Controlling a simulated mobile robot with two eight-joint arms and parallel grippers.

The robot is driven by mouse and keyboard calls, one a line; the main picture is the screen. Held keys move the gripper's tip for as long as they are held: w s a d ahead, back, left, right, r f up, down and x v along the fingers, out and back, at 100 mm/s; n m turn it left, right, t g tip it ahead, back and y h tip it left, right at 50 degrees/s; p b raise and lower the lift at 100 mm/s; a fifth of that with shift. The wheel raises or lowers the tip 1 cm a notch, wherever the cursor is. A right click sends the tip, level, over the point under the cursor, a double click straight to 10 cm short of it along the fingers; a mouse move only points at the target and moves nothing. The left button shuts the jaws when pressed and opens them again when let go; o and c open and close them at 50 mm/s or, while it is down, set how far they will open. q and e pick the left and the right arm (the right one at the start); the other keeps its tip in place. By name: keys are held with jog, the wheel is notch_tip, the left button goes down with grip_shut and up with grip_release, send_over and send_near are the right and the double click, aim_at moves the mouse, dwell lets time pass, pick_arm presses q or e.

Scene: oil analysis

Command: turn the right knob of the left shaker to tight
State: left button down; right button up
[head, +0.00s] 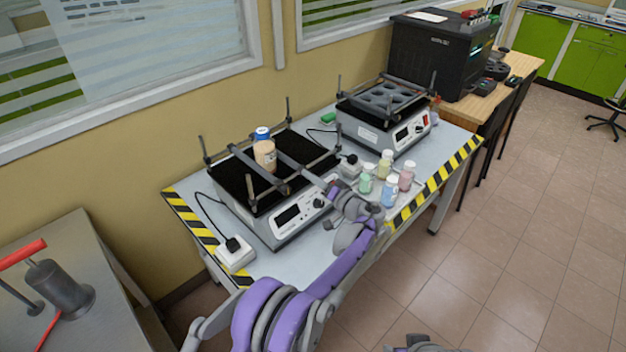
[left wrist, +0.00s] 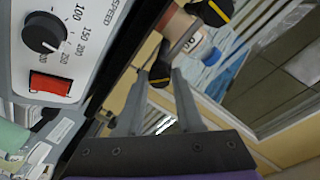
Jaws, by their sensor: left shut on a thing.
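The left shaker (head: 300,212) stands on the bench with a black platform, posts and grey clamp bars. A brown bottle with a blue cap (head: 264,150) stands between the bars; it also shows sideways in the left wrist view (left wrist: 196,42). My left gripper (head: 331,187) is at the front right of this shaker. In the left wrist view its fingertips (left wrist: 160,76) are shut on a black knob (left wrist: 160,72) at the right side of the shaker. The gripper hides that knob in the head view. Another black knob (left wrist: 214,10) is farther off.
A second shaker (head: 385,140) stands to the right. Several small bottles (head: 389,190) stand close to my left gripper's right. A power socket block (head: 236,254) lies at the front left, with cables. Yellow-black tape (head: 440,185) marks the bench edges. A black machine (head: 445,50) stands behind right.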

pick_arm(q)
jog(key=shift+d+f+m+g+y+b, duration=0.15)
jog(key=shift+m+g+b, duration=0.25)
jog(key=shift+m, duration=1.9)
jog(key=shift+a+r+m+g+y+b, duration=0.15)
jog(key=shift+m+b, duration=0.35)
jog(key=shift+m, duration=1.8)
jog(key=shift+d+f, duration=0.1)
jog(key=c, duration=0.6)
grip_release()
jog(key=shift+o, duration=0.2)
jog(key=v, duration=1)
jog(key=shift+s+d+b, duration=0.25)
jog(key=shift+d+b, duration=0.05)
jog(key=shift+b, duration=0.05)
